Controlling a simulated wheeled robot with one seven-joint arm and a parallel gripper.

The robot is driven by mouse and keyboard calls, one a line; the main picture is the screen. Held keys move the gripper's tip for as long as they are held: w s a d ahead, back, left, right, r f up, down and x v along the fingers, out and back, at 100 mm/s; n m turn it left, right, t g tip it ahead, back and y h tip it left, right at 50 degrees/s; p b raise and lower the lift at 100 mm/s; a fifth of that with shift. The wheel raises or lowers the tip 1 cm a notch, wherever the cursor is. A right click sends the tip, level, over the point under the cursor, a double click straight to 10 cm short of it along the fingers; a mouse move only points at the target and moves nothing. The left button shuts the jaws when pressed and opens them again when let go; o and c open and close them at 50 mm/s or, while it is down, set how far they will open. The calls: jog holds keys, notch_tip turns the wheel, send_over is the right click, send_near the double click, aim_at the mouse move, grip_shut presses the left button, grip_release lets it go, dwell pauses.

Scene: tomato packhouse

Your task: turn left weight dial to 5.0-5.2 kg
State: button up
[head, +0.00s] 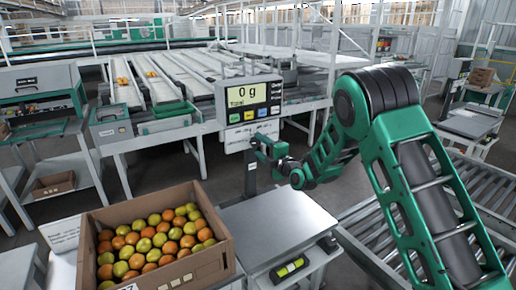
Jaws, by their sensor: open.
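The scale's display head (249,99) stands on a post at the middle and reads "0 g Total", with coloured buttons along its lower edge. A pale panel (236,137) sits just under it. My gripper (258,150) is in front of this panel's right part, with the arm reaching in from the right. The gripper is small here, looks empty and is open. I cannot make out the left weight dial or any kg marking; the gripper covers part of the panel. I cannot tell whether the gripper touches anything there.
The bare metal weighing plate (278,229) lies below the gripper. A black device with a yellow-green face (290,268) is at the front. A roller conveyor (372,232) runs at right; sorting lanes (190,72) lie behind.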

jog(key=shift+w+a, duration=0.25)
jog(key=shift+w, duration=0.15)
